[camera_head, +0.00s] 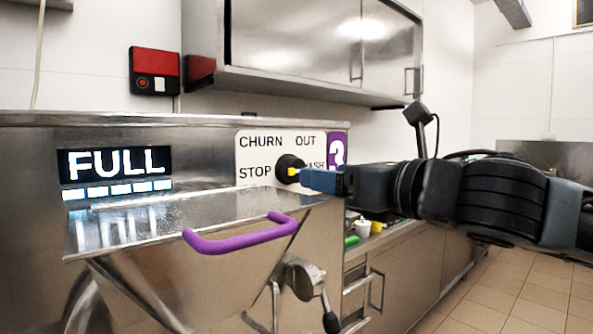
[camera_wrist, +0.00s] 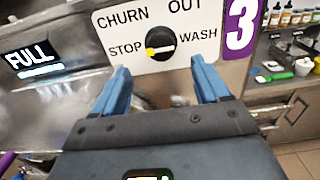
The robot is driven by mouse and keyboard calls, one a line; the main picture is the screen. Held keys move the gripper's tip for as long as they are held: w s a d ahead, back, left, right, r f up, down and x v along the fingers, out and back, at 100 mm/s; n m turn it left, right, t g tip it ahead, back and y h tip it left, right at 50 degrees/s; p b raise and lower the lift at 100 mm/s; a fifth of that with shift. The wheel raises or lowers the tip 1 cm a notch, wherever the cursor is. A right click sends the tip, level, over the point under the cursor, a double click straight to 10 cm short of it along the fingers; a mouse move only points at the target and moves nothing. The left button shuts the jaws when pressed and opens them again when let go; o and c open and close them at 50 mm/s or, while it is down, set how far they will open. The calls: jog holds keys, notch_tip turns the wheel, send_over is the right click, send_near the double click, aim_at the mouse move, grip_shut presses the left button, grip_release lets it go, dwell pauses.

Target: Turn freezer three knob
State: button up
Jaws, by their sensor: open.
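The black knob (camera_head: 288,168) with a yellow pointer sits on a white label plate (camera_head: 262,144) marked CHURN, OUT, STOP and WASH, beside a purple 3. In the wrist view the knob (camera_wrist: 159,41) lies beyond and between my two blue fingertips, and its yellow mark points toward STOP. My gripper (camera_head: 318,180) reaches in from the right, just short of the knob. In the wrist view my gripper (camera_wrist: 162,80) is open, with nothing between its fingers. The fingertips look apart from the knob. In the head view the gripper covers part of the word WASH.
Freezer three has a lit FULL display (camera_head: 115,163) and a sloped metal lid with a purple handle (camera_head: 240,236) below the plate. A steel wall cabinet (camera_head: 300,45) hangs above. A counter with small cups and bottles (camera_wrist: 290,70) stands to the right. Tiled floor (camera_head: 490,300) is clear at right.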

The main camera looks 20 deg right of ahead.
aim_at(293, 170)
jog(key=p+x, duration=0.2)
jog(key=x, duration=0.5)
jog(key=shift+w, duration=0.35)
jog(key=shift+f, duration=0.1)
jog(key=shift+c, duration=0.3)
jog(key=c, duration=1)
